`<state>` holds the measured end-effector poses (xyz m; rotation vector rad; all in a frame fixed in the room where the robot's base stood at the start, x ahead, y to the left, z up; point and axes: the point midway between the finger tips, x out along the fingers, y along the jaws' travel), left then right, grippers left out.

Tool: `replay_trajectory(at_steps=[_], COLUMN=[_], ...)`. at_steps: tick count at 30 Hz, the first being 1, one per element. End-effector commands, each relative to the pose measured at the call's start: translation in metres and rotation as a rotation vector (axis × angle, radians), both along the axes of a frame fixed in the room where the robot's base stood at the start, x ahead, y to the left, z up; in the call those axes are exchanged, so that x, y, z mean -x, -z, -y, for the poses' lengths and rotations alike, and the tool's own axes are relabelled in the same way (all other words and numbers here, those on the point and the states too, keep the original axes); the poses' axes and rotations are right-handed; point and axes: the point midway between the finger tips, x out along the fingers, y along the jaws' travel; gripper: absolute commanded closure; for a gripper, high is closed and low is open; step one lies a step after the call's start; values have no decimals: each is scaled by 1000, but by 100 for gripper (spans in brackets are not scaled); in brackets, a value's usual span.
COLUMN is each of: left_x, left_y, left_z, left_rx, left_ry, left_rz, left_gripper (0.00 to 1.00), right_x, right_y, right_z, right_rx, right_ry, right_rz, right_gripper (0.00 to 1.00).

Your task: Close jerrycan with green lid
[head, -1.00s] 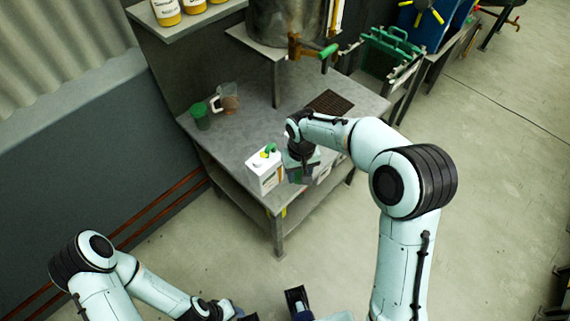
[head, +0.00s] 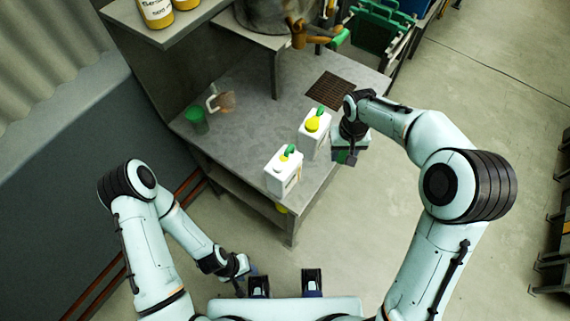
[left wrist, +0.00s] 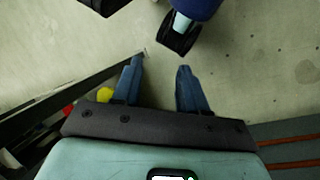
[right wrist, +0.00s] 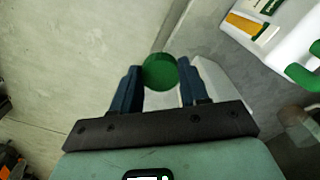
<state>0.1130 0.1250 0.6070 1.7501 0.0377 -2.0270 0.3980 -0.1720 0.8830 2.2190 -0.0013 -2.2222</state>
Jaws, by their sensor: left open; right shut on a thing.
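Two white jerrycans with green handles stand on the grey table: the front jerrycan (head: 281,180) and the rear jerrycan (head: 309,147). The rear one shows a yellow lid (head: 313,124) on top. A white jerrycan with a yellow-green label (right wrist: 283,36) is at the upper right of the right wrist view. My right gripper (head: 345,157) is beside the rear jerrycan, at the table's right edge. In the right wrist view, it is shut on a round green lid (right wrist: 160,72). My left gripper (left wrist: 160,65) is open and empty, low over the floor.
The table's middle is clear.

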Motion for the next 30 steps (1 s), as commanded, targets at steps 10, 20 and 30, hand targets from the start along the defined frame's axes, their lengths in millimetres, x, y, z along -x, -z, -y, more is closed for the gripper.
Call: replay_trajectory(at_steps=[10,20,30], left_x=[0,-38,-141], left_y=[0,-9,-88], left_z=[0,-6,7], left_rx=[0,-24,-69], left_ry=[0,88,345], left_rz=[-1,139,583], left_gripper=[57,0,0], right_x=[0,3,9], right_y=[0,1,-10], right_z=[0,6,22], right_rx=[0,6,18], right_ry=[0,126,546], right_rz=[0,0,3], right_gripper=[84,84,84])
